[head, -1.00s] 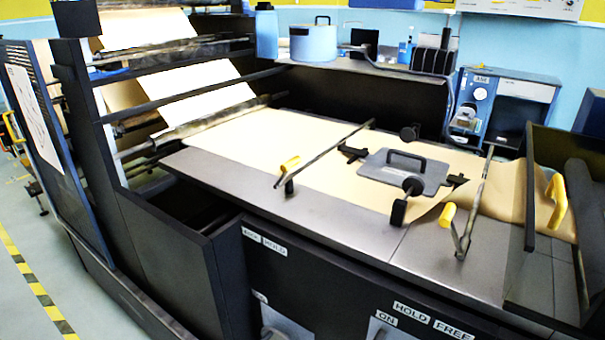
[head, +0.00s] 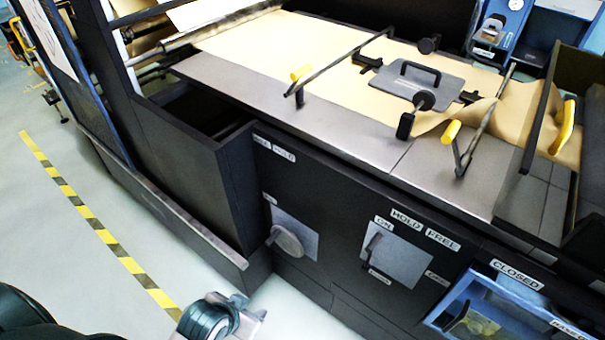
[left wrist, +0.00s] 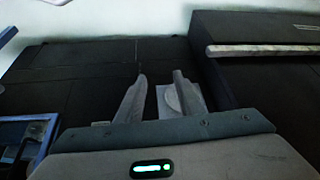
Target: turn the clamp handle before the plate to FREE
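The plate (head: 436,84) is grey with a black handle and lies on brown paper on the machine's bed. Left of it, a bar clamp crosses the paper; its yellow-gripped handle (head: 301,73) rises at the near end. A second yellow clamp handle (head: 452,131) stands right of the plate. Blurred labels (head: 273,149), one reading HOLD, sit on the front edge below the left clamp. My left gripper (head: 240,304) is low in front of the machine, well away from both handles. In the left wrist view its fingers (left wrist: 160,76) are apart and empty. My right gripper is out of view.
The dark front panel carries a round knob (head: 288,241) and a small lever (head: 372,247) on grey plates. A blue-framed drawer (head: 462,292) labelled CLOSED is at lower right. An open dark bin (head: 208,112) juts out left. The floor (head: 90,170) in front is clear.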

